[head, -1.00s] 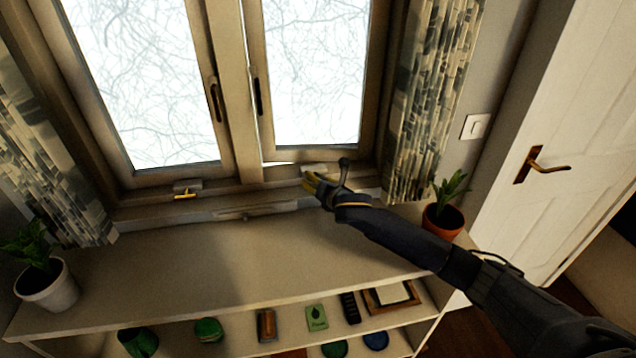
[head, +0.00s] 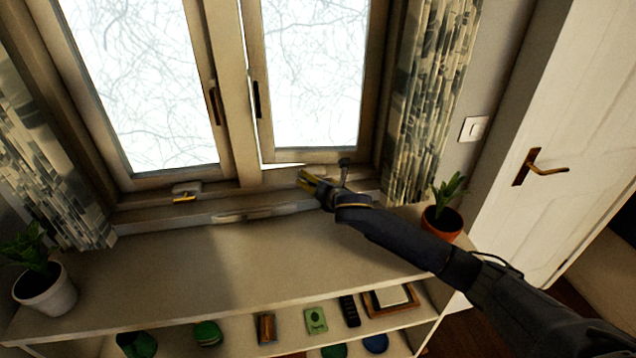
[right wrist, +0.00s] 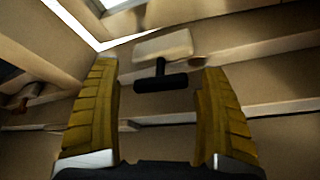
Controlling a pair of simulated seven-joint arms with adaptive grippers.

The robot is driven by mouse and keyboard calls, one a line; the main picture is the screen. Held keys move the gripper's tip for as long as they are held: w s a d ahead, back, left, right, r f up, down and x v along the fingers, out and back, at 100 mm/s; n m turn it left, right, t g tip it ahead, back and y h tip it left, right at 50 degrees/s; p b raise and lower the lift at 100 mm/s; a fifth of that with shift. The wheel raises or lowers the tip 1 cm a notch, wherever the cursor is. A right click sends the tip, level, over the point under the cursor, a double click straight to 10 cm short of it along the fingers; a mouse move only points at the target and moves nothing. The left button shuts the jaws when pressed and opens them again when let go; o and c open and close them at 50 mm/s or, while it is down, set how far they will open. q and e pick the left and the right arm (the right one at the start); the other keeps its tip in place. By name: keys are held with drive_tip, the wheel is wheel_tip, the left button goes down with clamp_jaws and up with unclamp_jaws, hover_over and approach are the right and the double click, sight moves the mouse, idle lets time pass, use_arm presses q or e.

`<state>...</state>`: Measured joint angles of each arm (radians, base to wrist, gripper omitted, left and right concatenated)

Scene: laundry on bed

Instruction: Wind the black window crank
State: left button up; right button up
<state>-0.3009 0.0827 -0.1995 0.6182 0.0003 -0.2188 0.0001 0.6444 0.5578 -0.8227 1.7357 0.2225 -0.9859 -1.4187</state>
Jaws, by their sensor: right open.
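In the right wrist view, the black window crank (right wrist: 160,82) is a short dark bar on a thin stem below a pale housing (right wrist: 162,45). It lies between the two yellow fingers of my right gripper (right wrist: 160,88), with a gap on each side. The gripper is open and no finger visibly touches the crank. In the head view, my right gripper (head: 311,183) is at the sill under the right window pane and largely hides the crank there. My left gripper is not in view.
A second crank (head: 186,195) with a yellow handle sits under the left pane. The right sash (head: 312,156) stands slightly ajar. Potted plants stand at the shelf's left (head: 46,290) and right (head: 441,222) ends. A patterned curtain (head: 432,100) hangs right of the window. The shelf top (head: 230,262) is mostly clear.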

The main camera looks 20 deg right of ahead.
drive_tip(key=shift+s+f, duration=0.25)
drive_tip(key=shift+s, duration=0.5)
drive_tip(key=r+v, duration=0.1)
drive_tip(key=v, duration=0.5)
drive_tip(key=shift+s, duration=0.2)
drive_tip(key=shift+d, duration=0.1)
